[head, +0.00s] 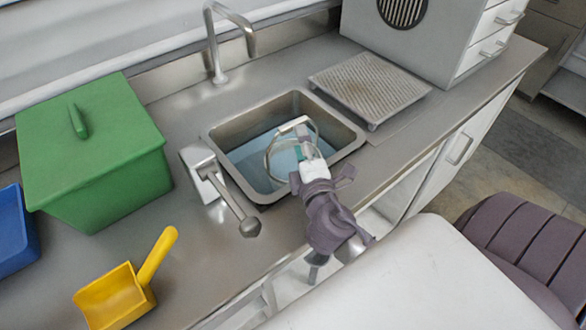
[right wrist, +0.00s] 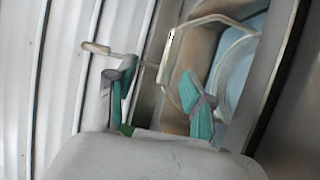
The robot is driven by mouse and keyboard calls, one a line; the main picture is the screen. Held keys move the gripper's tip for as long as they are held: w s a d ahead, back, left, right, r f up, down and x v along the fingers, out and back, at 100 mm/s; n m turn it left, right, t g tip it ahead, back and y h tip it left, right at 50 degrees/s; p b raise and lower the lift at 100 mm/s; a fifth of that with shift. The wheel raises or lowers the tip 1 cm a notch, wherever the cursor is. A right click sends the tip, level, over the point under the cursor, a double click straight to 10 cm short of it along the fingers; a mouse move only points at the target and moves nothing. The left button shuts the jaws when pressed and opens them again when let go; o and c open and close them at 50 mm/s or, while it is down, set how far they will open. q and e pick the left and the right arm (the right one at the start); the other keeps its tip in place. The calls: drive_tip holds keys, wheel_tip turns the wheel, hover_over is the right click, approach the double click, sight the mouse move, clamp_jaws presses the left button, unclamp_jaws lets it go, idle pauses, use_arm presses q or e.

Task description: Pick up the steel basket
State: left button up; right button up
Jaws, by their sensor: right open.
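The steel basket shows mainly as a thin wire hoop handle (head: 267,152) with a pale grip at its top, rising over the sink. The basket's body is low in the blue water and hard to make out. In the right wrist view, the handle (right wrist: 215,19) bends around above a round pale form in the water. My right gripper (head: 303,150) is over the sink, close to the hoop. In the right wrist view its teal-padded fingers (right wrist: 158,98) are spread apart, with the pale grip beyond them. I cannot tell whether they touch the handle. My left gripper is not in view.
The steel sink (head: 212,133) is set into the counter. A lever with a round knob (head: 250,227) stands at its left edge, a tap (head: 214,45) behind it. A ribbed rack (head: 370,85) lies right. A green bin (head: 95,150), yellow scoop (head: 115,297) and blue container (head: 12,228) stand left.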

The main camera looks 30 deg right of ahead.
sight(293, 122)
drive_tip(key=x, duration=0.2)
drive_tip(key=f+p+x, duration=0.1)
drive_tip(key=x, duration=0.4)
drive_tip(key=shift+w+f, duration=0.15)
drive_tip(key=shift+f, duration=0.15)
drive_tip(key=shift+w+d+p, duration=0.15)
drive_tip(key=shift+w+p, duration=0.1)
drive_tip(key=shift+p, duration=0.05)
drive_tip(key=shift+c, duration=0.3)
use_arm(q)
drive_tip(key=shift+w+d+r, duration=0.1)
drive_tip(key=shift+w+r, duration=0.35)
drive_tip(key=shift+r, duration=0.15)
use_arm(e)
clamp_jaws()
drive_tip(key=shift+r, duration=0.2)
